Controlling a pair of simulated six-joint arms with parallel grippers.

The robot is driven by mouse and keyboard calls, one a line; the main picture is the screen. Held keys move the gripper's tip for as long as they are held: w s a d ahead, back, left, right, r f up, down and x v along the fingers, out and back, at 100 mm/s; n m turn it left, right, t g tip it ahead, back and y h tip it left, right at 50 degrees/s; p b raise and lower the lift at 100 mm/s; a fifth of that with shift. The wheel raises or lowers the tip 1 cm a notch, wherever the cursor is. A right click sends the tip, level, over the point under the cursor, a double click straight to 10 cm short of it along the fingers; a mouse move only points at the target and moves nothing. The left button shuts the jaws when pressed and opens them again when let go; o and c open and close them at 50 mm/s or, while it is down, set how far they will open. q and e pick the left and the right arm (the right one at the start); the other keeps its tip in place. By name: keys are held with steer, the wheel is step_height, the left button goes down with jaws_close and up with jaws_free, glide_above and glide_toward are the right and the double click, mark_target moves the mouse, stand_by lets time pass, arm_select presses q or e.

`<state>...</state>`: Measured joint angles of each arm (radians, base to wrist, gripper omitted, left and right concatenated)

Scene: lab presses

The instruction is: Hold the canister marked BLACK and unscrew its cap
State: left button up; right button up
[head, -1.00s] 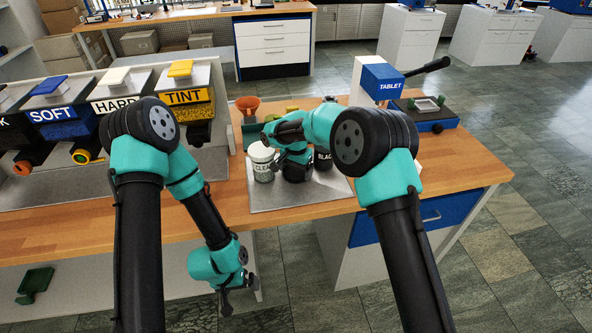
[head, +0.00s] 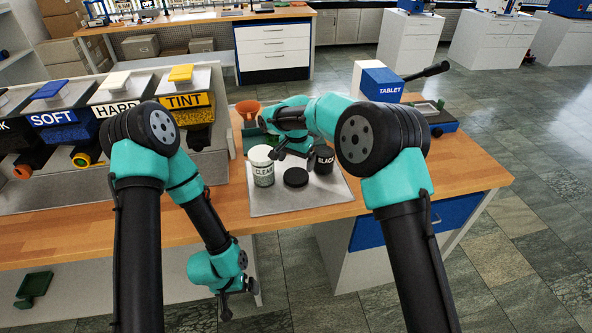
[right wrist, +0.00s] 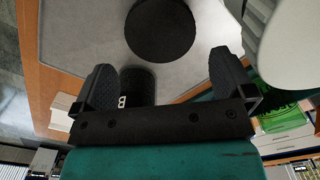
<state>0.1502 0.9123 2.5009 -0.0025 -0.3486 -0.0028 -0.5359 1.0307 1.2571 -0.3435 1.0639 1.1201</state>
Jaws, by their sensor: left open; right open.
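The BLACK canister (head: 323,162) stands upright at the back right of the grey tray (head: 258,206), its upper part partly hidden by my right arm. In the right wrist view, a dark canister with a white letter (right wrist: 137,88) shows between the fingers. My right gripper (head: 293,151) is open and empty, just left of it in the head view. It also shows in the right wrist view (right wrist: 166,78). A flat round black piece (head: 296,177) lies in front; I cannot tell whether it is a cap. My left gripper (head: 238,297) is open and hangs below the table's front edge.
The CLEAR canister (head: 263,172) with a white lid stands at the tray's left. An orange funnel (head: 248,108) is behind. The TABLET press (head: 381,84) stands at the back right and labelled dispensers (head: 187,101) at the left. The tray's front is bare.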

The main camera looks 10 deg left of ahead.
mark_target(296, 175)
step_height(296, 175, up, 6)
steer(key=shift+f, duration=0.1)
stand_by(0.7)
